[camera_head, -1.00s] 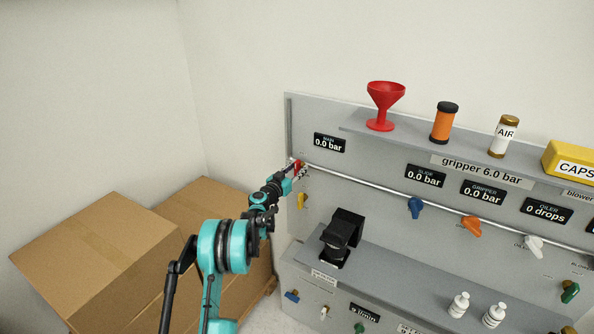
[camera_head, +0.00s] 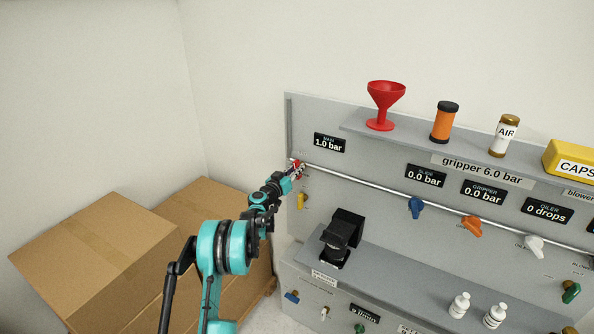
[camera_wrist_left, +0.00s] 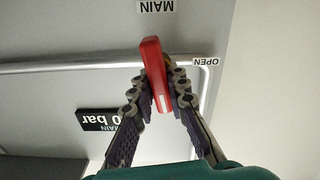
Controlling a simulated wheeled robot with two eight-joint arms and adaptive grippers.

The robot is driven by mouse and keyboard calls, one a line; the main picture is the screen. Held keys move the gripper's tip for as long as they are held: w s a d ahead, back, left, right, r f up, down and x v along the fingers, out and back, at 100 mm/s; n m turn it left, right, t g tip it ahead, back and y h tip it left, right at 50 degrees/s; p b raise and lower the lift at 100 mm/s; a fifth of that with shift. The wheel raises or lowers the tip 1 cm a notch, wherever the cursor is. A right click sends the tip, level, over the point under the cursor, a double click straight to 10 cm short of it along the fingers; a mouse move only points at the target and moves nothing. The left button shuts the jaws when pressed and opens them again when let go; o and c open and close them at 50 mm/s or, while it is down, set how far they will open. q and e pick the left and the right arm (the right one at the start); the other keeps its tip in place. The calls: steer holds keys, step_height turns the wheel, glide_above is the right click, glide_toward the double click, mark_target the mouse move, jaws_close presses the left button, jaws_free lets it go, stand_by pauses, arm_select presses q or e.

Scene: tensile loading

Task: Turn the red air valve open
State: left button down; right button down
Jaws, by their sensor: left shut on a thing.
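The red air valve (camera_head: 296,164) is at the left end of the pipe on the grey panel, mostly covered by my gripper in the head view. In the left wrist view its red handle (camera_wrist_left: 155,72) stands nearly upright, slightly tilted, between the fingers. My left gripper (camera_head: 298,171) is shut on this handle; its fingers also show in the left wrist view (camera_wrist_left: 162,90). An OPEN label (camera_wrist_left: 206,62) is to the right of the handle and a MAIN label (camera_wrist_left: 155,6) is above it. The MAIN display (camera_head: 329,142) reads 1.0 bar. My right gripper is not in view.
Blue (camera_head: 416,207), orange (camera_head: 471,226) and white (camera_head: 534,244) valves line the pipe to the right. A black device (camera_head: 343,235) stands on the lower shelf. Cardboard boxes (camera_head: 97,255) fill the left side.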

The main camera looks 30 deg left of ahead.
arm_select(q)
steer(key=n+b, duration=0.1)
steer(key=n, duration=0.3)
steer(key=shift+a+f, duration=0.1)
steer(key=shift+a, duration=0.05)
steer(key=n, duration=0.4)
steer(key=shift+a+f, duration=0.1)
steer(key=n+b, duration=0.1)
steer(key=n, duration=0.3)
steer(key=shift+a+f+n, duration=0.1)
steer(key=shift+f+n, duration=0.05)
steer(key=shift+n, duration=1.65)
steer(key=shift+f, duration=0.1)
steer(key=c, duration=1.5)
jaws_free()
